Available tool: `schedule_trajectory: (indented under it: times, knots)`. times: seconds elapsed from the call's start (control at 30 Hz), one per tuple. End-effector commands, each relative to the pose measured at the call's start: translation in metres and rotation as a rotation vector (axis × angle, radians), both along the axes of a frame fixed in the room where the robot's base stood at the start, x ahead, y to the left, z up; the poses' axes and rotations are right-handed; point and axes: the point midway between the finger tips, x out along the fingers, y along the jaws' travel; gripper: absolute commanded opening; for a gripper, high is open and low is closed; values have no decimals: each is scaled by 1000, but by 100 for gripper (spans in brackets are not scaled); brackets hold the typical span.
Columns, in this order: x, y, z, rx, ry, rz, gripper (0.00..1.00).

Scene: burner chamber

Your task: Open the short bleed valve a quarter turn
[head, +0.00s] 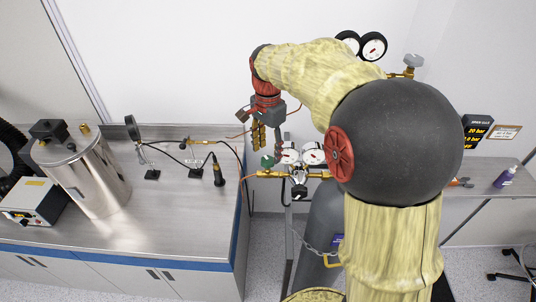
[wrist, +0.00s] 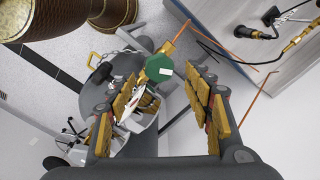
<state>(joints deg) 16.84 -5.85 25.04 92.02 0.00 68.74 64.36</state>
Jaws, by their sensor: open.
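A small green knob (head: 268,161) sits on the brass line left of the gas regulator; I take it to be the bleed valve, though no label shows. It also shows in the wrist view (wrist: 159,67), as a green face on a brass body. My gripper (head: 268,145) is open just above the knob in the head view. In the wrist view the padded fingers of my gripper (wrist: 163,82) stand on either side of the knob, with gaps. I cannot tell how deep it sits between them. The valve's lower body is partly hidden.
Two white-faced gauges (head: 301,154) and a black regulator knob (head: 299,192) sit right beside the valve. A grey gas cylinder (head: 325,230) stands below. A bench (head: 165,210) with a steel vessel (head: 85,175) is at the left. A copper tube (head: 242,165) runs between bench and valve.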

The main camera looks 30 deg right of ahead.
Motion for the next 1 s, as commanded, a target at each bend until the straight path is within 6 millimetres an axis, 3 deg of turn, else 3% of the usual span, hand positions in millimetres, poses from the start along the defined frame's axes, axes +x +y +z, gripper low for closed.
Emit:
schedule_trajectory:
  times: [0.2, 0.4, 0.6, 1.0]
  knots:
    - [1, 0, 47, -1, -2, 0, 51]
    - [1, 0, 78, 0, -1, 0, 51]
    - [0, 0, 90, 0, 1, 0, 51]
    - [2, 6, 90, 1, 1, 13, 51]
